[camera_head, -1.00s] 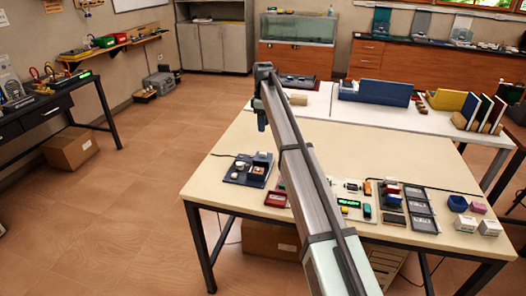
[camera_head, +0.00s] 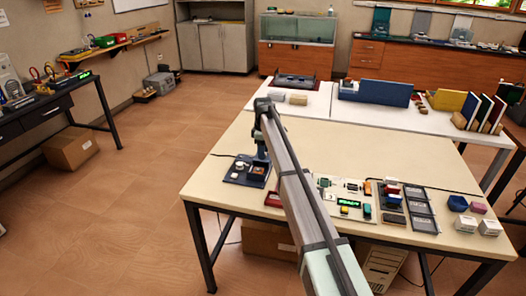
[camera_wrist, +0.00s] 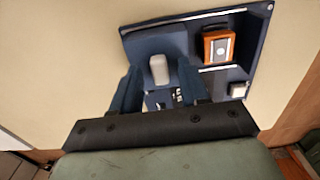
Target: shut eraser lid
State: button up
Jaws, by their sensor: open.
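A dark blue device (camera_head: 237,178), seemingly the eraser, lies at the left of the near table. It also fills the upper middle of the wrist view (camera_wrist: 143,40). A pale rounded block, perhaps a handle (camera_wrist: 158,68), stands on its left part. An orange piece (camera_wrist: 218,47) sits in a dark square recess on its right. I cannot tell which part is the lid. My gripper (camera_wrist: 157,88) is open, its two dark blue fingers on either side of the pale block, with no contact visible. In the head view my gripper (camera_head: 261,151) hangs over the device's back edge.
A small pale block (camera_wrist: 237,90) lies on the device's right side. To its right on the table are a red box (camera_head: 273,199), circuit boards, a grey tray (camera_head: 419,208) and small boxes. Bare tabletop (camera_head: 222,147) lies left of and behind the device.

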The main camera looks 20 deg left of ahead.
jog(key=shift+f, duration=0.1)
jog(key=shift+c, duration=0.2)
grip_shut()
dwell(0.5)
